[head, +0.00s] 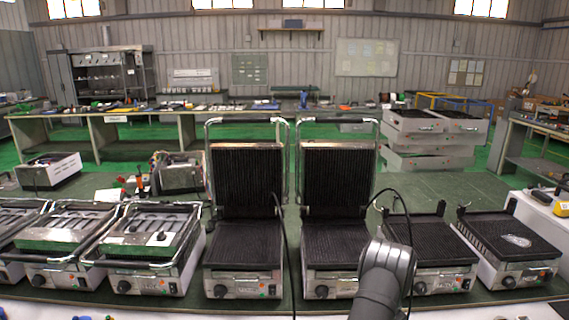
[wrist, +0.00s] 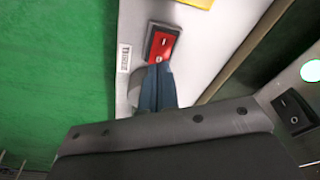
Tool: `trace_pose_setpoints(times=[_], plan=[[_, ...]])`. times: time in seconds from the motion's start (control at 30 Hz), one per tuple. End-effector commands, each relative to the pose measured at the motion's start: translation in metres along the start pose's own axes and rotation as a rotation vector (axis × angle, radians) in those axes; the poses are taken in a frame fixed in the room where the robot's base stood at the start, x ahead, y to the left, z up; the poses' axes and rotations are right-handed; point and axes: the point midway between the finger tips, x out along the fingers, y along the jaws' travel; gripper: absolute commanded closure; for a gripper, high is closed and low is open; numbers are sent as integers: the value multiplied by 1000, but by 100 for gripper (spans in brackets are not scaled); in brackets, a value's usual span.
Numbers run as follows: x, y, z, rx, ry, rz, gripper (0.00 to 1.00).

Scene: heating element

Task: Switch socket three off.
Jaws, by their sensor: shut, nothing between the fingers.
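A red rocker switch (wrist: 161,42) in a black frame sits on a pale panel (wrist: 205,55) in the wrist view. White marks show on its face. A small label (wrist: 124,58) beside it is too small to read, so I cannot tell which socket it is. My gripper (wrist: 158,68) is shut and empty, with its dark blue fingertips at the near end of the red switch. They overlap its lower edge in the picture; I cannot tell whether they touch. A black rocker switch (wrist: 292,113) is at the right. My fingers do not show in the head view.
Several contact grills stand in a row on the bench, including two tall open ones (head: 246,180) (head: 337,180). A white box (head: 545,212) is at the far right. In the wrist view, a yellow piece (wrist: 197,4) lies beyond the switch and green floor (wrist: 55,80) at left.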

Motion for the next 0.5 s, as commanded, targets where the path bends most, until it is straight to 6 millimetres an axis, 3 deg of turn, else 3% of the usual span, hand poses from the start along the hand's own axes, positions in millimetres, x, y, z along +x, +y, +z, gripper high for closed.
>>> trace_pose_setpoints(times=[0.5], plan=[[8,0,2,0,-1,0,100]])
